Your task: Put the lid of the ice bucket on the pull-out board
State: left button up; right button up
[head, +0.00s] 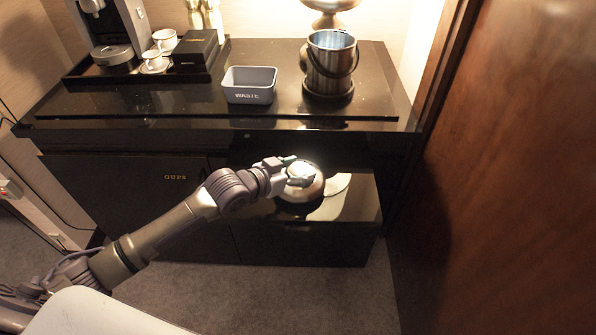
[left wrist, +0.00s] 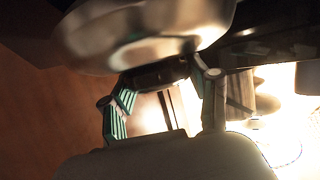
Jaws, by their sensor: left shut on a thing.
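The lid of the ice bucket (head: 306,190), a rounded shiny metal piece, is in my left gripper (head: 289,172) at the middle of the head view. The gripper is shut on it. In the left wrist view the lid (left wrist: 145,32) fills the top, and a dark part of it sits between the fingers (left wrist: 160,75). The lid appears over the glossy dark pull-out board (head: 352,207); I cannot tell whether it touches the board. The ice bucket (head: 331,65) stands open on the counter above, its handle hanging at the side. My right gripper is out of view.
A grey bin (head: 249,85) stands on the counter (head: 290,108), left of the bucket. A black tray with a coffee machine (head: 115,28) and cups is at the left. The counter edge overhangs behind the board. A wooden panel (head: 510,170) closes the right side.

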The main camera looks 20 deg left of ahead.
pick_arm(q)
jog(key=shift+f, duration=0.6)
jog(key=o, duration=1.4)
jog(key=shift+f, duration=0.15)
jog(key=v, duration=1.1)
jog(key=shift+s, duration=0.15)
jog(key=shift+s+a+r, duration=0.2)
jog(key=shift+s+r, duration=0.1)
jog(key=shift+r, duration=0.05)
